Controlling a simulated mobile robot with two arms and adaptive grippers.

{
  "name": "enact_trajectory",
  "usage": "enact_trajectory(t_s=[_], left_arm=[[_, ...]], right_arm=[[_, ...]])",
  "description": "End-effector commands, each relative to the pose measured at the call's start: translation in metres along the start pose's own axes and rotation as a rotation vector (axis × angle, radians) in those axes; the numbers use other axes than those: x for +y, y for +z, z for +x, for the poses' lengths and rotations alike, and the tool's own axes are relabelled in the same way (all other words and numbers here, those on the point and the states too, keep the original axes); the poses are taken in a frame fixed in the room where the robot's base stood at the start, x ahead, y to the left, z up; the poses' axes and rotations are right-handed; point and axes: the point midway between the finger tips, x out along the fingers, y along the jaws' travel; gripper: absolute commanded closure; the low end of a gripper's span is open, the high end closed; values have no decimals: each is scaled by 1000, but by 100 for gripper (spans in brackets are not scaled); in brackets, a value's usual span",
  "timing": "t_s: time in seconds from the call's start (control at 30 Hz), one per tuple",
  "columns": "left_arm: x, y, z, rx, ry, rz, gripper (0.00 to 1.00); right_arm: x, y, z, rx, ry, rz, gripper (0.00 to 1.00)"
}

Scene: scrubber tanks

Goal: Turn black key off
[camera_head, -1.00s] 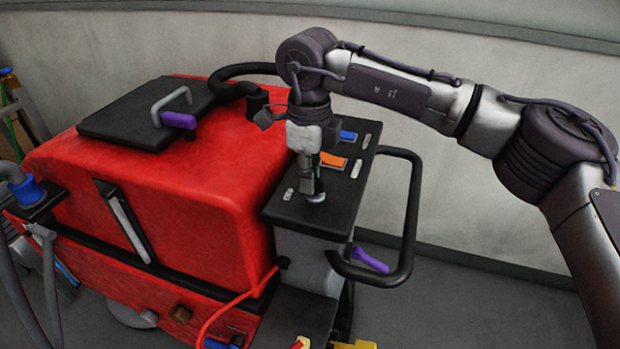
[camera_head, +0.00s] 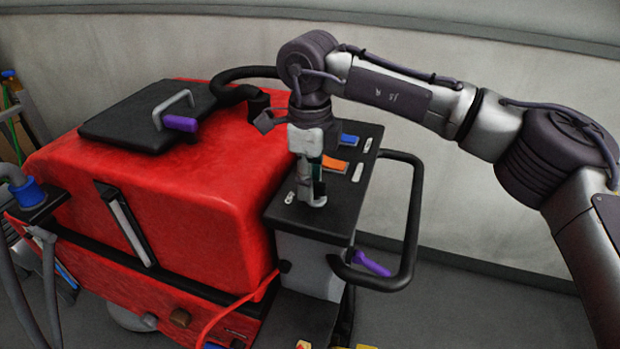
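The red scrubber (camera_head: 180,190) fills the left and middle of the head view. Its black control panel (camera_head: 332,224) is at the right end of the machine. My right gripper (camera_head: 314,200) points down over this panel, its fingertips close to the panel surface near the front. The fingers look close together, but I cannot tell whether they hold anything. The black key is not discernible; the gripper covers that part of the panel. My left gripper is not in view.
The panel also carries an orange switch (camera_head: 335,164), a blue switch (camera_head: 349,139) and small pale labels. A black handle loop (camera_head: 416,215) with a purple lever (camera_head: 372,264) stands right of it. A black lid (camera_head: 150,118) lies on the tank. A wall is behind.

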Motion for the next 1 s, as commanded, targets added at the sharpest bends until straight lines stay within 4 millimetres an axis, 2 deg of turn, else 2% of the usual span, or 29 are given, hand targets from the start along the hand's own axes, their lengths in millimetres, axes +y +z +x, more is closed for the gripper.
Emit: enact_trajectory(t_s=[0.13, 0.23, 0.7, 0.83, 1.0], left_arm=[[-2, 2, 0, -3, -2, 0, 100], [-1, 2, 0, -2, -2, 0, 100], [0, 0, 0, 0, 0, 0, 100], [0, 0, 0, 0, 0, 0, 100], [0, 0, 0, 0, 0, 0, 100]], right_arm=[[0, 0, -2, 1, 0, 1, 61], [0, 0, -11, 0, -2, 1, 61], [0, 1, -101, -1, -1, 0, 61], [0, 1, -115, 0, 0, 1, 61], [0, 0, -120, 1, 0, 0, 61]])
